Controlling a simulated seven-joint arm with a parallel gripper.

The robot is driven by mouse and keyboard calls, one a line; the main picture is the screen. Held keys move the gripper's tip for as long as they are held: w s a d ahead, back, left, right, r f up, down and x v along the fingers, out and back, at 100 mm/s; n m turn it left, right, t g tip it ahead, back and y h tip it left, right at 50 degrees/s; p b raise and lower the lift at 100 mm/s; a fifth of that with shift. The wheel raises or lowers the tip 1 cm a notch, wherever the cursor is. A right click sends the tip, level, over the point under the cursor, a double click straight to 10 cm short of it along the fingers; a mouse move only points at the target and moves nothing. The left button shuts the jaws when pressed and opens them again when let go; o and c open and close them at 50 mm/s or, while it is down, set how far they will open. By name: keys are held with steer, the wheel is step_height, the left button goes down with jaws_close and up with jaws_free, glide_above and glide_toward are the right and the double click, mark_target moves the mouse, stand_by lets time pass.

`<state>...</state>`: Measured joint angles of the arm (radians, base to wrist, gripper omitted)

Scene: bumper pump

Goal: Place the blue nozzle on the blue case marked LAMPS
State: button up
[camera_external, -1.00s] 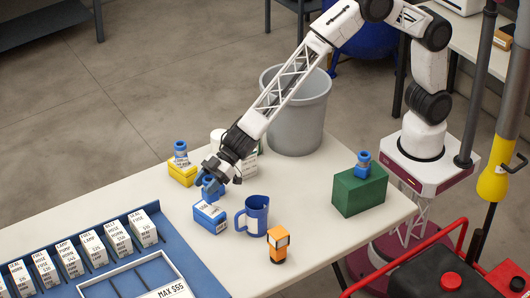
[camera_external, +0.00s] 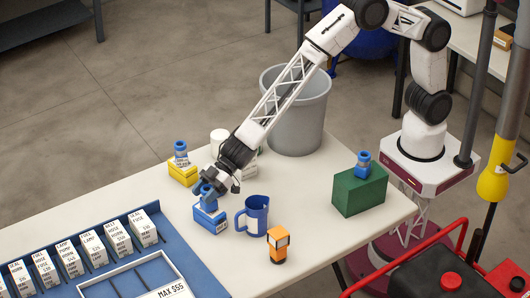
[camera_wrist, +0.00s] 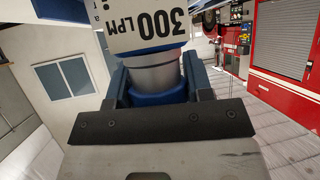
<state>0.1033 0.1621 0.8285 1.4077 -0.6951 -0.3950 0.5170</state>
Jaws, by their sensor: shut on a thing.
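My gripper (camera_external: 212,186) is shut on a blue nozzle (camera_external: 207,202). In the wrist view, the nozzle's blue and grey body (camera_wrist: 155,72) is between the two fingers, with a white label reading 300 LPM. The blue case (camera_external: 211,222) with a white label lies on the table directly below the held nozzle. The nozzle's lower end is at the case's top; I cannot tell whether they touch. The label is too small to read here. Other blue nozzles stand on the yellow case (camera_external: 182,178) and on the green box (camera_external: 360,193).
A white cup (camera_external: 218,139) is behind. A blue rack (camera_external: 150,212) of labelled boxes lies at the left. A grey bin (camera_external: 296,125) stands behind.

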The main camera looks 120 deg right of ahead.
steer(key=shift+f, duration=0.1)
steer(key=o, duration=1.1)
steer(key=shift+c, duration=0.2)
steer(key=shift+v, duration=1)
steer(key=v, duration=1)
steer(key=shift+s, duration=0.1)
